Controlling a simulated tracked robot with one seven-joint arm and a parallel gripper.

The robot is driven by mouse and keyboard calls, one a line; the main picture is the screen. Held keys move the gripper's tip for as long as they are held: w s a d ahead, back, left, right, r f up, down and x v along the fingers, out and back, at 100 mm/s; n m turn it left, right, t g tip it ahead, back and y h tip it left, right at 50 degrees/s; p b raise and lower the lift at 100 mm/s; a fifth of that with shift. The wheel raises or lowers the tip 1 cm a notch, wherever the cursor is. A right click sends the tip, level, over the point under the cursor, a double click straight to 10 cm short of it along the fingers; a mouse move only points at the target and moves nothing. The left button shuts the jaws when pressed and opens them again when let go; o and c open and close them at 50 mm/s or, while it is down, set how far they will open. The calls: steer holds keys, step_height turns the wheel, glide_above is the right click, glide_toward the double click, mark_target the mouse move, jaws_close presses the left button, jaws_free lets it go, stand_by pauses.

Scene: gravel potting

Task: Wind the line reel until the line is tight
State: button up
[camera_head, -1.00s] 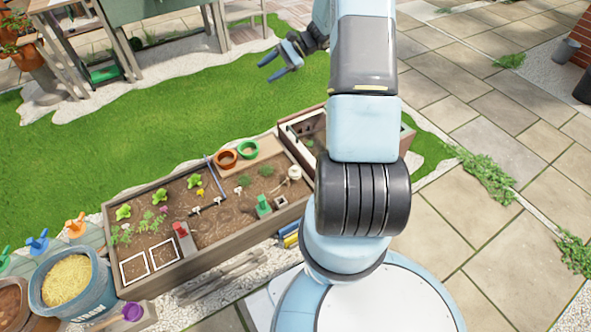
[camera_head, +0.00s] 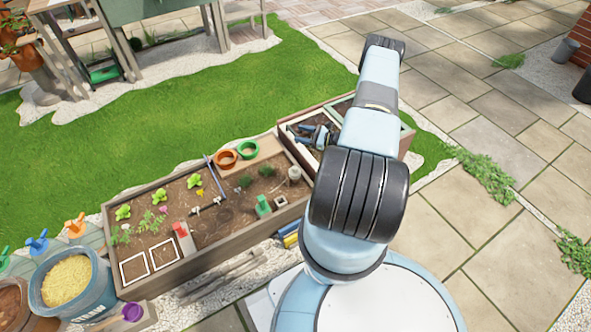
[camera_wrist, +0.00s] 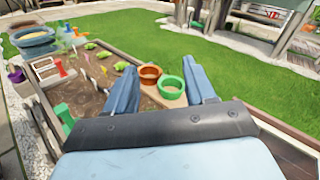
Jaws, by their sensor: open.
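A small cream, round-topped object (camera_head: 294,174) stands at the right end of the long planter bed (camera_head: 190,262); it looks like the line reel, but it is too small to make out a crank. I cannot make out a line running from it. My gripper (camera_head: 296,134) is open and empty, over the near corner of the right-hand box, behind the cream object and apart from it. In the wrist view, my gripper's blue fingers (camera_wrist: 163,72) stand wide apart, with the pots beyond them. I cannot pick out the reel in that view.
An orange pot (camera_head: 226,158) and a green pot (camera_head: 248,150) stand on the bed's back board. A straw tub (camera_head: 72,285) is at lower left. Open lawn lies behind.

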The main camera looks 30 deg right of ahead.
steer(key=s+f+m+t+h, duration=0.2)
steer(key=s+f+m, duration=0.1)
steer(key=f, duration=0.4)
steer(key=s+f+m+t+h, duration=0.2)
steer(key=s+f, duration=0.2)
steer(key=f, duration=0.2)
steer(key=m+h, duration=0.4)
steer(key=h, duration=0.1)
glide_toward(297, 171)
steer(key=shift+m+t, duration=0.3)
steer(key=shift+t, duration=0.1)
steer(key=w, duration=0.3)
steer(key=w+a, duration=0.1)
steer(key=w, duration=0.3)
steer(key=w+a, duration=0.1)
steer(key=w, duration=0.3)
steer(key=shift+w+a+f, duration=0.1)
steer(key=shift+f, duration=0.05)
steer(key=shift+c, duration=0.4)
steer(key=c, duration=0.8)
steer(key=shift+m+h, duration=0.4)
